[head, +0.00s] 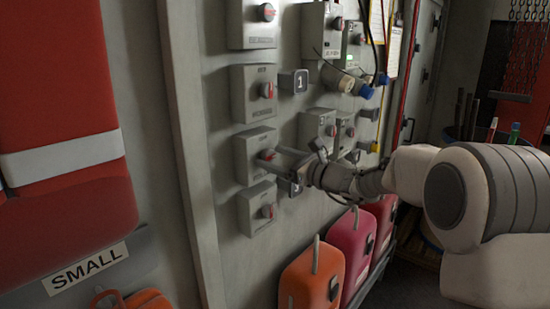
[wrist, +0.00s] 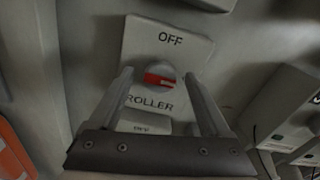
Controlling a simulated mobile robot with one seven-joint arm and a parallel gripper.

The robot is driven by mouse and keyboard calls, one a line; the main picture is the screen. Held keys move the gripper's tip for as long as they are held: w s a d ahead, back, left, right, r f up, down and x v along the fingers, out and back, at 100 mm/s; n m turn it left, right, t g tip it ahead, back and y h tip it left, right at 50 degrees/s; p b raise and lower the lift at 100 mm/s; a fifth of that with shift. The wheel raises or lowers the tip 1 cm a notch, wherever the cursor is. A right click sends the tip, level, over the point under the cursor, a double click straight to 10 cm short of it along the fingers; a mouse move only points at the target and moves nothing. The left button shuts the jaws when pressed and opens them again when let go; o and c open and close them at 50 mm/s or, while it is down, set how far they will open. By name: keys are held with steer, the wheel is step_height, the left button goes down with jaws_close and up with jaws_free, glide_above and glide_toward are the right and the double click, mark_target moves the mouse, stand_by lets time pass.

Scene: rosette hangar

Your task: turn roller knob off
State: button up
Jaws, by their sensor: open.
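The roller knob (wrist: 158,80) is a round grey dial with a red bar, on a pale grey box (wrist: 140,42) marked OFF above and ROLLER below. Its red bar lies nearly level in the wrist view, not pointing up at OFF. My gripper (wrist: 158,75) is open, with one finger on each side of the knob; I cannot tell whether either touches it. In the head view my gripper (head: 283,158) reaches from the right to the third box down (head: 246,160) in the left column, and its fingers partly cover the knob (head: 266,154).
Similar knob boxes sit above (head: 240,92) and below (head: 248,212). Square number plates (head: 293,82), more boxes (head: 318,125) and blue-ended plugs (head: 364,90) are to the right. Orange (head: 310,280) and pink (head: 350,240) cases stand below. A red padded panel (head: 55,90) is at left.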

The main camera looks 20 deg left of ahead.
jaws_close()
stand_by(0.3)
